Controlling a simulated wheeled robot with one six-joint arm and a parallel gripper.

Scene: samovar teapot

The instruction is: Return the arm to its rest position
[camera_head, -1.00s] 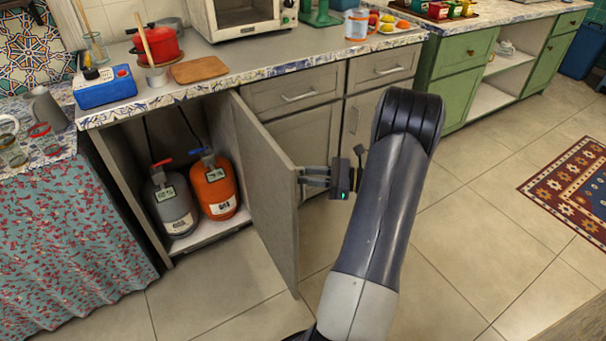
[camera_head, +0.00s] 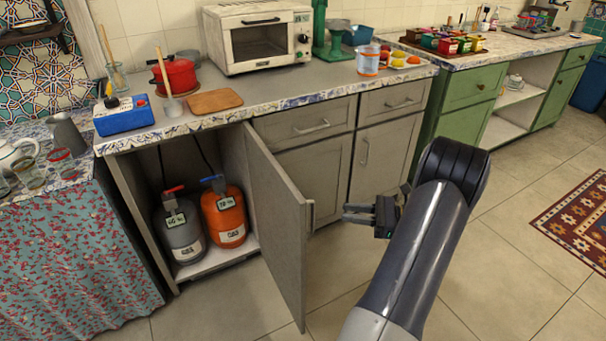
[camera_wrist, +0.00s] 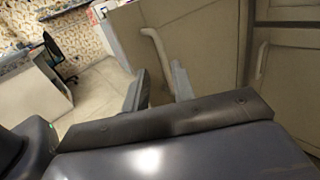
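My gripper (camera_head: 347,213) is in front of the lower cabinets, to the right of the open cabinet door (camera_head: 278,225). Its two fingers are spread with nothing between them; the gap also shows in the wrist view (camera_wrist: 158,88). The fingertips are apart from the door's handle (camera_head: 311,215). In the wrist view a pale curved handle (camera_wrist: 156,45) stands just beyond the fingers. My arm reaches up from the bottom of the head view and bends down to the gripper.
The open cabinet holds a grey gas cylinder (camera_head: 180,235) and an orange gas cylinder (camera_head: 224,217). The counter (camera_head: 280,105) above carries a toaster oven (camera_head: 258,38) and a red pot (camera_head: 176,75). Tiled floor (camera_head: 500,270) is clear to the right, up to a patterned rug (camera_head: 578,222).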

